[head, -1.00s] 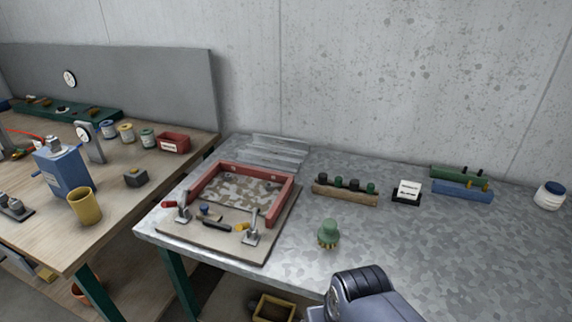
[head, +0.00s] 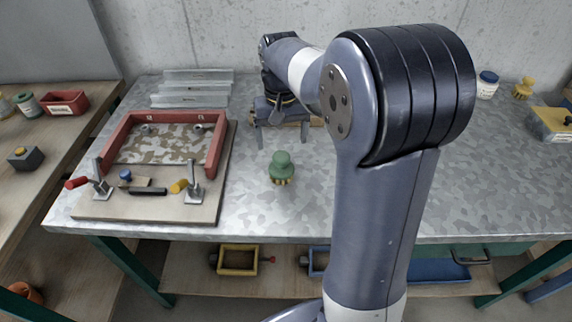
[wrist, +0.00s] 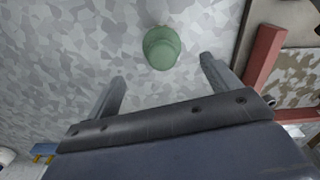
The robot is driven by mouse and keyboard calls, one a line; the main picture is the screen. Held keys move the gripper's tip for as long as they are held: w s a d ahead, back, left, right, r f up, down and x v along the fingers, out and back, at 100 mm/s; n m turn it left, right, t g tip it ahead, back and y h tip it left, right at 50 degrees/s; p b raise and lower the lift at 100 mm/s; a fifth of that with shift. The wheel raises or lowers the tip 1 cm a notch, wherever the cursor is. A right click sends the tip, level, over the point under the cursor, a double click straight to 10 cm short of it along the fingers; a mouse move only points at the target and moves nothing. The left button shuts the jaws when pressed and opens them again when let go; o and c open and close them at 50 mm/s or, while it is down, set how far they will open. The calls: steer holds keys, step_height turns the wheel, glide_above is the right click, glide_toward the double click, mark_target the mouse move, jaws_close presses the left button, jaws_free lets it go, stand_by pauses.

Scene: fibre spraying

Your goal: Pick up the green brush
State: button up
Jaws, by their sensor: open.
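The green brush (head: 281,167) stands upright on the grey metal tabletop, with a rounded green handle on top and yellowish bristles below. In the wrist view its green top (wrist: 161,47) lies ahead of the fingertips, roughly between their lines and nearer the right finger. My gripper (head: 281,138) is open and empty, behind the brush as the head view sees it and apart from it. In the wrist view both fingers of my gripper (wrist: 162,68) show wide apart with nothing between them.
A board with a red frame (head: 214,150) and clamps lies left of the brush. Clear metal strips (head: 190,90) lie behind it. A white jar (head: 487,84) and a yellow brush (head: 523,88) stand at the far right. The tabletop around the green brush is clear.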

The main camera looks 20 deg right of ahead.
mark_target(282, 156)
step_height(282, 156, down, 5)
steer(key=shift+f, duration=0.15)
steer(key=shift+w+f+p, duration=0.15)
steer(key=shift+f+p, duration=0.05)
steer(key=shift+f, duration=1.15)
steer(key=shift+w+f+p, duration=0.15)
steer(key=shift+f, duration=1.15)
steer(key=shift+c, duration=0.5)
steer(key=c, duration=1)
steer(key=shift+r, duration=0.1)
